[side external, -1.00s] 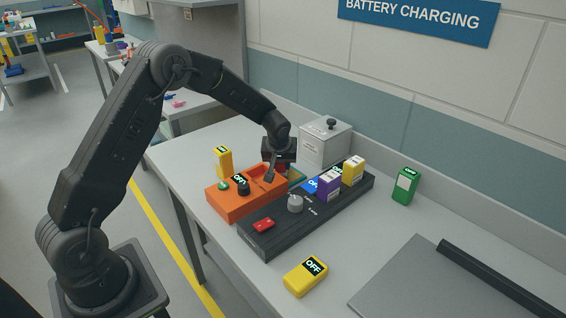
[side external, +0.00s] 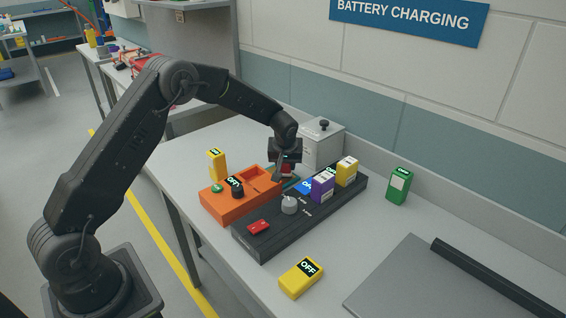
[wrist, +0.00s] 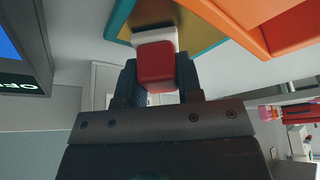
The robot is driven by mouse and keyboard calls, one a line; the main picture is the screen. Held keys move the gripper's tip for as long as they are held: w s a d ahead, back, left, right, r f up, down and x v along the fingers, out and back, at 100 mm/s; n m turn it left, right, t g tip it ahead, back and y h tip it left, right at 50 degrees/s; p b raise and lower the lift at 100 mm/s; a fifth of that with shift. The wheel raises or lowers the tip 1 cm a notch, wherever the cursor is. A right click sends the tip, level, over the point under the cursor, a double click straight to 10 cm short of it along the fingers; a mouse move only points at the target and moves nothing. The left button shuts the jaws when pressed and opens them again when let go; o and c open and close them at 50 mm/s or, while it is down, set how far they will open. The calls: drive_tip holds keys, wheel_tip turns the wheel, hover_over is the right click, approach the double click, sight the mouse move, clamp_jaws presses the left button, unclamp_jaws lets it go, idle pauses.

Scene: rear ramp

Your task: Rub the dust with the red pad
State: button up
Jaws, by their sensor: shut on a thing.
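My gripper (side external: 284,174) is shut on the red pad (wrist: 156,66), which shows between the two fingers (wrist: 158,84) in the wrist view. A white part (wrist: 168,36) lies at the pad's far end. I cannot tell whether the pad touches the tan surface. I cannot make out the dust.
An orange box (side external: 222,208) with knobs stands left of my gripper. A long black panel (side external: 268,240) with a dial, purple and yellow blocks lies in front. A grey metal box (side external: 322,147) stands behind. Yellow and green blocks (side external: 399,185) stand apart. The bench's front right holds a grey plate (side external: 425,285).

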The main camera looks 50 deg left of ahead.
drive_tip(key=shift+s+a+f, duration=0.1)
drive_tip(key=shift+s, duration=1.95)
drive_tip(key=shift+w, duration=2.1)
drive_tip(key=shift+r, duration=0.2)
drive_tip(key=shift+r, duration=3)
drive_tip(key=shift+r, duration=1.55)
